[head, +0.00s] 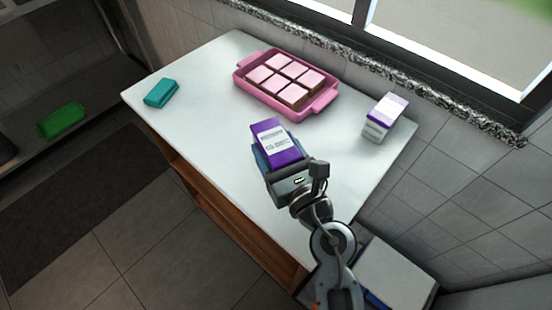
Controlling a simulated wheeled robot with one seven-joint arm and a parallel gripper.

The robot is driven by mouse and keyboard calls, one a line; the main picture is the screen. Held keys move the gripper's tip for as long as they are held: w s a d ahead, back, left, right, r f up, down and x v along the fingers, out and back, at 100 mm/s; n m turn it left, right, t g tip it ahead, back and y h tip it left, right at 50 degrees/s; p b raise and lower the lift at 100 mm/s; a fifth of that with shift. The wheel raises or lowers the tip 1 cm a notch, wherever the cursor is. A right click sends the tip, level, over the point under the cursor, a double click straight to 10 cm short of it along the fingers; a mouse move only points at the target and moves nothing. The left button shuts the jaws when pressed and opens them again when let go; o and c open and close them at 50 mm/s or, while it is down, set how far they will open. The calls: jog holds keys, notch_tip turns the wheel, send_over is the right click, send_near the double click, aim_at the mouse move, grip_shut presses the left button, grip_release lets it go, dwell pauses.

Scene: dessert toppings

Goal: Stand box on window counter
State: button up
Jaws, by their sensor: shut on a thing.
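A purple and white box (275,142) is held in my gripper (279,162), which is shut on it above the white counter (212,120). The box is tilted in the picture, with its labelled face turned up toward the camera. The gripper's fingers are partly hidden by the box and the wrist. A second purple and white box (384,117) stands upright at the right end of the counter, by the wall below the window. I cannot tell how high the held box is above the surface.
A pink tray (322,104) of pink-topped squares lies at the back of the counter. A teal block (161,93) is near the left edge. A green object (62,121) lies on a shelf at far left. The counter's middle left is clear. A granite sill (400,70) runs below the window.

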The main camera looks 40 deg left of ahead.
jog(key=shift+f+b, duration=0.8)
jog(key=shift+f, duration=1.15)
jog(key=shift+f, duration=0.1)
jog(key=shift+f, duration=0.15)
jog(key=o, duration=1.3)
jog(key=shift+r, duration=0.2)
jog(key=b+v, duration=0.1)
jog(key=v, duration=1.1)
jog(key=shift+b, duration=0.3)
